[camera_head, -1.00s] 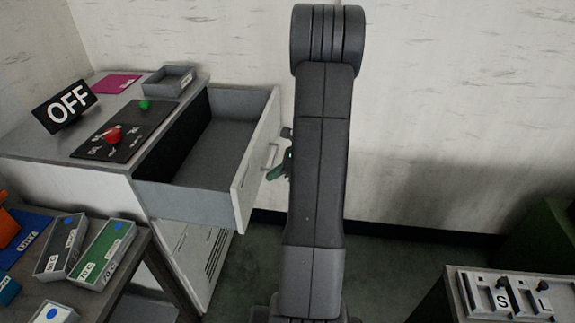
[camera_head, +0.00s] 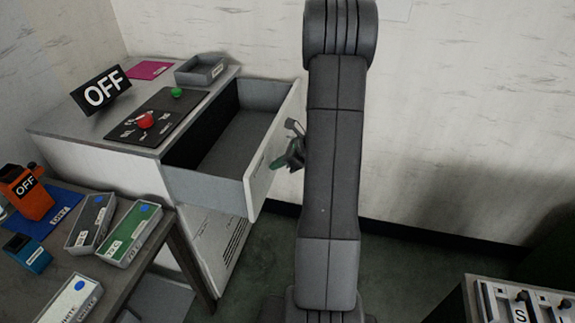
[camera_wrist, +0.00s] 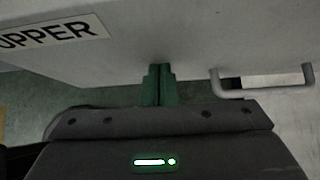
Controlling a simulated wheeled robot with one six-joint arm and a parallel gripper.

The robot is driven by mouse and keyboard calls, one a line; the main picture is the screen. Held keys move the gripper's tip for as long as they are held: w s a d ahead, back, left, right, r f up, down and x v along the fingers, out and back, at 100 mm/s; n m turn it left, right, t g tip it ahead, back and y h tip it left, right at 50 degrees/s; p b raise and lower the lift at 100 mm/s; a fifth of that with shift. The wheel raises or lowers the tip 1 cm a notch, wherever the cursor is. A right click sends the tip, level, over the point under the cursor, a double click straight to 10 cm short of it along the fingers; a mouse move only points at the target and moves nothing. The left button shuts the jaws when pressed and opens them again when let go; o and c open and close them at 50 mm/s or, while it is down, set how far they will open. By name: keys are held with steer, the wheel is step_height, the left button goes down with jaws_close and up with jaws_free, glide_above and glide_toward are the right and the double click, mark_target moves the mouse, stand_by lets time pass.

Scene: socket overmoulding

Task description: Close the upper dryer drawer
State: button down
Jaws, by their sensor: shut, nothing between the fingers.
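The upper dryer drawer (camera_head: 217,190) stands pulled out of the white dryer cabinet, and its inside looks empty. In the wrist view its front panel (camera_wrist: 190,35) fills the top, with an "UPPER" label (camera_wrist: 48,38) at the left and a bar handle (camera_wrist: 262,88) at the right. My gripper (camera_head: 293,155) is at the outer side of the drawer front, partly hidden by my arm. In the wrist view its green fingers (camera_wrist: 159,80) are shut and empty. Their tips are at the panel, left of the handle; I cannot tell if they touch it.
The dryer top holds an OFF sign (camera_head: 101,91), a black control panel (camera_head: 150,118) and a grey tray (camera_head: 201,69). A table with boxes (camera_head: 132,232) and an orange device (camera_head: 27,193) is at the lower left. Another unit (camera_head: 520,300) is at the lower right.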

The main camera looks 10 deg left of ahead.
steer(key=a+p, duration=0.3)
steer(key=a, duration=2.3)
steer(key=shift+w+a, duration=0.2)
steer(key=shift+w, duration=0.25)
steer(key=shift+r, duration=0.2)
steer(key=d+r+b, duration=0.2)
steer(key=d+r, duration=0.4)
steer(key=d, duration=0.5)
steer(key=shift+s+d+r, duration=0.25)
steer(key=shift+d, duration=0.1)
